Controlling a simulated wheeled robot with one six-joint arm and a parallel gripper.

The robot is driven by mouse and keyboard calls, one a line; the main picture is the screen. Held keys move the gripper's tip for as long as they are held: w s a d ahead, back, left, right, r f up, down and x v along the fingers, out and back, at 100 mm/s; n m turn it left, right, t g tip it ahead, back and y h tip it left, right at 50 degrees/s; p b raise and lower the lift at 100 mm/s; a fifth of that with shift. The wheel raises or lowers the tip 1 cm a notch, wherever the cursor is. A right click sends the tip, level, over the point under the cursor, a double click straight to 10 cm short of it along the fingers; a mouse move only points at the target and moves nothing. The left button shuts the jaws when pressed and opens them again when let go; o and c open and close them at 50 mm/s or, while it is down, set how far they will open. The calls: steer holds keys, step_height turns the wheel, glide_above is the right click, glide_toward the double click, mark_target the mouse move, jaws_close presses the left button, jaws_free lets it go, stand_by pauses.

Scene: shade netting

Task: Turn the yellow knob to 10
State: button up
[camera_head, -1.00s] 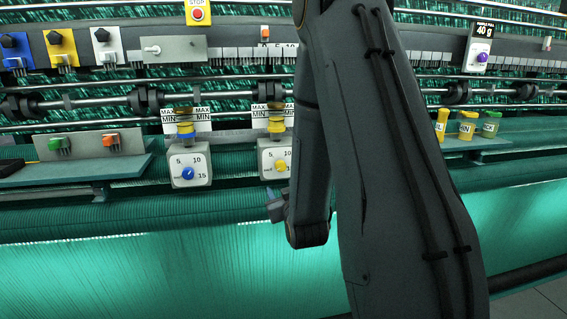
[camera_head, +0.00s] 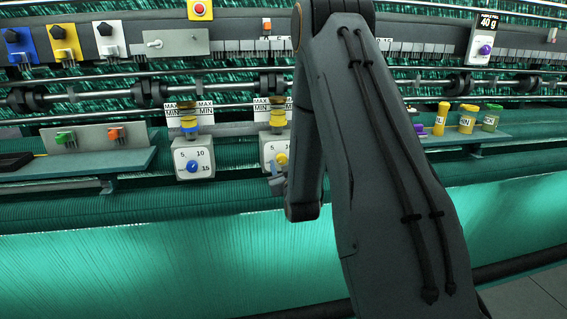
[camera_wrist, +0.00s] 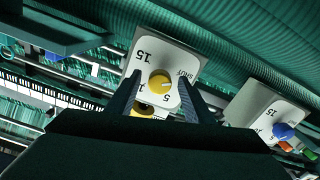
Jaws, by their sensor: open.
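The yellow knob (camera_head: 281,159) sits on a white dial box (camera_head: 268,148) at the middle of the machine. The wrist view shows the knob (camera_wrist: 160,83) on its white dial face (camera_wrist: 171,58), turned around in the picture, with 15, SHUT and 5 readable and the 10 partly hidden. Its pointer setting is too small to read surely. My gripper (camera_wrist: 160,80) is open, with one finger on each side of the knob in the picture. Contact cannot be told. In the head view my gripper (camera_head: 278,184) shows just below the dial, mostly hidden by my arm.
A similar dial box with a blue knob (camera_head: 193,166) stands left of it, and shows in the wrist view too (camera_wrist: 283,131). A shelf with green and orange switches (camera_head: 115,134) is left. Green netting (camera_head: 180,265) hangs below.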

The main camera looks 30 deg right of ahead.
steer(key=c, duration=1.1)
steer(key=shift+o, duration=0.2)
steer(key=shift+f+m, duration=0.1)
steer(key=shift+m, duration=0.2)
